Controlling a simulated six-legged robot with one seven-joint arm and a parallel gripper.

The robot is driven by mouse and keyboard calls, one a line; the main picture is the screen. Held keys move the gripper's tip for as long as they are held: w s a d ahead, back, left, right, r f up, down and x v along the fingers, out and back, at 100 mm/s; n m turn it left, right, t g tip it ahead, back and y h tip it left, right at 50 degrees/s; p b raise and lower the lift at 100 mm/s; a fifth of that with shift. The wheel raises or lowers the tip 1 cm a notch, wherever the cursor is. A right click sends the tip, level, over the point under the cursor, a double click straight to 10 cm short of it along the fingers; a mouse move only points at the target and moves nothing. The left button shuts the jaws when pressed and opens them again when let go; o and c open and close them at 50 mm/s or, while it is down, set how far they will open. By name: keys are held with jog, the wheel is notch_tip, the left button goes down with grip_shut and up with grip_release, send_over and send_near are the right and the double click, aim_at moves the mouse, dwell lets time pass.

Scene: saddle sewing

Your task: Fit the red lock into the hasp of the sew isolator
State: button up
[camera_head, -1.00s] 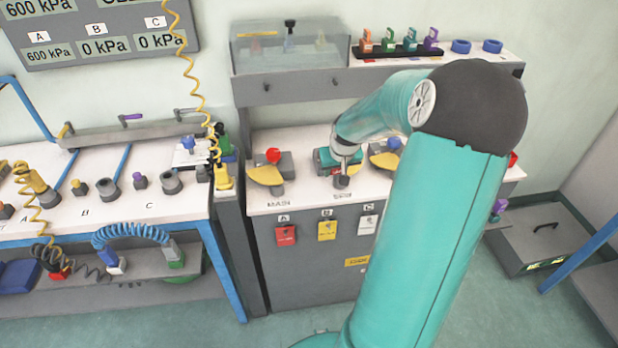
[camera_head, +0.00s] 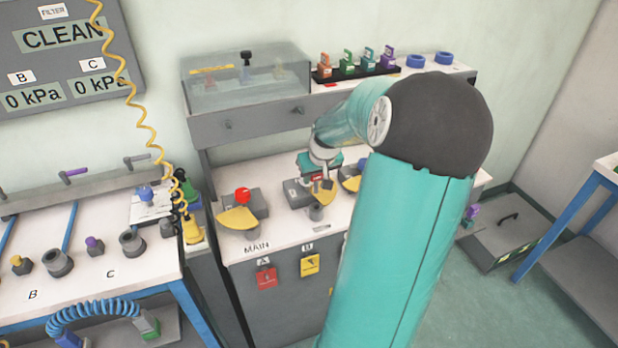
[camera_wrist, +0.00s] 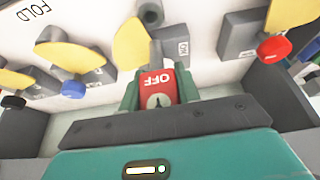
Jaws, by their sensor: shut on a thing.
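The sew isolator has a yellow lever plate (camera_wrist: 130,45) and a grey body (camera_wrist: 183,42) marked ON, just beyond the lock. A grey bar stands at the lock's far end; I cannot tell whether it passes through the hasp.
The main isolator with its red knob (camera_head: 242,195) stands left of my gripper. A blue-knobbed isolator (camera_wrist: 75,88) is on the other side. Several coloured locks (camera_head: 357,64) stand on the top shelf. A clear case (camera_head: 246,78) sits beside them. A yellow coiled hose (camera_head: 150,120) hangs at left.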

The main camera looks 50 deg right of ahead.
aim_at(316, 188)
jog(key=shift+w, duration=0.15)
jog(key=shift+s+d+r, duration=0.1)
jog(key=shift+s+r, duration=0.05)
jog(key=shift+s, duration=0.15)
jog(key=shift+w, duration=0.2)
jog(key=shift+s, duration=0.2)
jog(key=shift+w+f, duration=0.15)
jog(key=shift+f, duration=0.05)
jog(key=shift+s+f, duration=0.2)
jog(key=shift+f, duration=0.35)
jog(key=shift+w+f, duration=0.1)
jog(key=shift+f, duration=1.7)
jog(key=shift+f, duration=1.5)
